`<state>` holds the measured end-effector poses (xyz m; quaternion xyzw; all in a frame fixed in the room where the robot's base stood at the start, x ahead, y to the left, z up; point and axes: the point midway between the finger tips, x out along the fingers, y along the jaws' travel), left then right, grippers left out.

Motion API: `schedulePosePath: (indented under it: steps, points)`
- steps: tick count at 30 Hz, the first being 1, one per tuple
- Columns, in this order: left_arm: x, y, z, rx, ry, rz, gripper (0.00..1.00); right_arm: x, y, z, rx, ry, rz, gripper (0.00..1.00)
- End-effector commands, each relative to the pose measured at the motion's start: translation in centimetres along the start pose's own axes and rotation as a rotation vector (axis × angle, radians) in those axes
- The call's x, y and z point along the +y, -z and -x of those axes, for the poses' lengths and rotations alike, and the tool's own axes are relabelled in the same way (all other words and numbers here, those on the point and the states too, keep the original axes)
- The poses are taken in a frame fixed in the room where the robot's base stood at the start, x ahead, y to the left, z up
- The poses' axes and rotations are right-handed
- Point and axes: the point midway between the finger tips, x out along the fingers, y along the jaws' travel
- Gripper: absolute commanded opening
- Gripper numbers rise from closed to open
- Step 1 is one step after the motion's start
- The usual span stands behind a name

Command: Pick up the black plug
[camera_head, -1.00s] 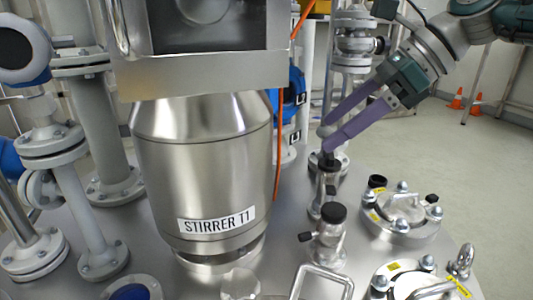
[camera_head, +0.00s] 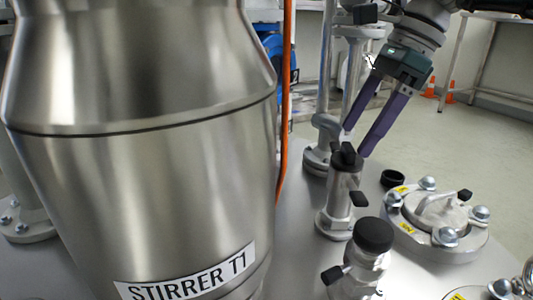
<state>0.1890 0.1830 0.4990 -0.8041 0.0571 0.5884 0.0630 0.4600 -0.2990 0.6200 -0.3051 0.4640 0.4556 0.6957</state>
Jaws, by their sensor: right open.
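A black plug (camera_head: 346,158) sits on top of an upright metal fitting (camera_head: 340,195) right of the stirrer vessel. My right gripper (camera_head: 356,143) comes down from the upper right with two purple fingers. It is open, with its fingertips just above and around the top of the plug. The right fingertip is close beside the plug; I cannot tell whether it touches. My left gripper is not in view.
The large steel stirrer vessel (camera_head: 140,170) fills the left side. A second fitting with a round black cap (camera_head: 374,235) stands in front. A bolted flange cover (camera_head: 440,222) and a black ring (camera_head: 392,178) are to the right. An orange cable (camera_head: 286,100) hangs behind.

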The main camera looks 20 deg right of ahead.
Motion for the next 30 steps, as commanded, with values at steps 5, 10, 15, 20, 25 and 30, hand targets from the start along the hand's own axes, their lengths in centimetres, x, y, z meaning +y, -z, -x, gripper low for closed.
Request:
schedulePosePath:
  steps: [5,10,15,20,25,30]
  points:
    - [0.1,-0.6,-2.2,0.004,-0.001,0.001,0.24,0.4,0.1,-3.5,0.0,-0.002,0.001,1.0]
    - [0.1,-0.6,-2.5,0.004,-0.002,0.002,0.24,0.4,-0.1,-4.3,0.0,-0.001,0.0,1.0]
    - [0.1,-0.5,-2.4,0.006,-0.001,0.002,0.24,0.4,-0.1,-4.1,0.0,-0.001,0.0,0.97]
    - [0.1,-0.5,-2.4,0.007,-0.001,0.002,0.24,0.4,-0.1,-4.1,0.0,0.0,-0.001,0.79]
    - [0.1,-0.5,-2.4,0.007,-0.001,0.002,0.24,0.4,-0.1,-4.1,0.0,0.0,-0.001,0.59]
    - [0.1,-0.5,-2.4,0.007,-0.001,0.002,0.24,0.4,-0.1,-4.1,0.0,0.0,-0.001,0.4]
